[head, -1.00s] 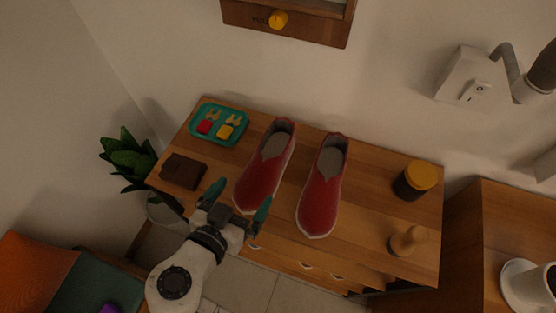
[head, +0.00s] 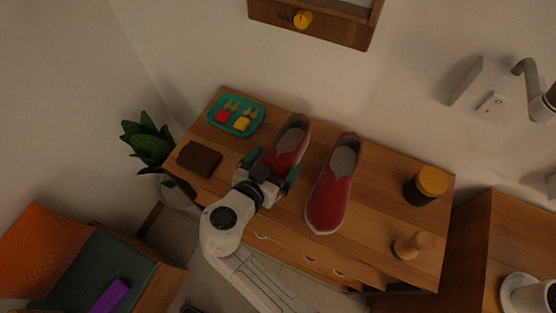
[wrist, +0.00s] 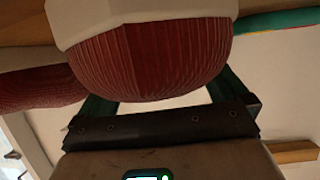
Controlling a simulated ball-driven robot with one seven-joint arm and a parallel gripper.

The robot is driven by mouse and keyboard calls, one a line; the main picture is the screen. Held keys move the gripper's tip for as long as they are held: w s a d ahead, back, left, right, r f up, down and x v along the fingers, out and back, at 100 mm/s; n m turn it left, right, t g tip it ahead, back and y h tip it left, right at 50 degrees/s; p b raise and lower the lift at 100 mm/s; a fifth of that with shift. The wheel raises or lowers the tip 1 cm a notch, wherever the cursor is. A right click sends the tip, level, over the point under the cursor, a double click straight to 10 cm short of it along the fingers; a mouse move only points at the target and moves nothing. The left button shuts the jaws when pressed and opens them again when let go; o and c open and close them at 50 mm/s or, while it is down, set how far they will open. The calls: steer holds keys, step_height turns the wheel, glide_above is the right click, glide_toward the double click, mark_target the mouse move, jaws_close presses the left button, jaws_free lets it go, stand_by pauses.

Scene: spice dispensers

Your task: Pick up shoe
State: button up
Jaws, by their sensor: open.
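Two red shoes with pale soles lie side by side on a wooden dresser. The left shoe (head: 289,140) is at my gripper (head: 271,172), which covers its toe in the head view. The right shoe (head: 333,187) lies just to the right, apart from my gripper. In the wrist view the left shoe's red toe (wrist: 150,62) and white sole fill the upper middle. My gripper (wrist: 160,100) is open there, with a green finger on either side of the toe. I cannot tell whether the fingers touch it.
The wooden dresser (head: 385,215) also holds a teal tray (head: 257,124) with small items, a brown wallet-like block (head: 199,158), a jar with a yellow lid (head: 426,186) and a wooden stamp-like object (head: 412,245). A plant (head: 147,140) stands at the left.

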steer(key=shift+c, duration=0.4)
steer(key=c, duration=1)
steer(key=shift+r, duration=0.1)
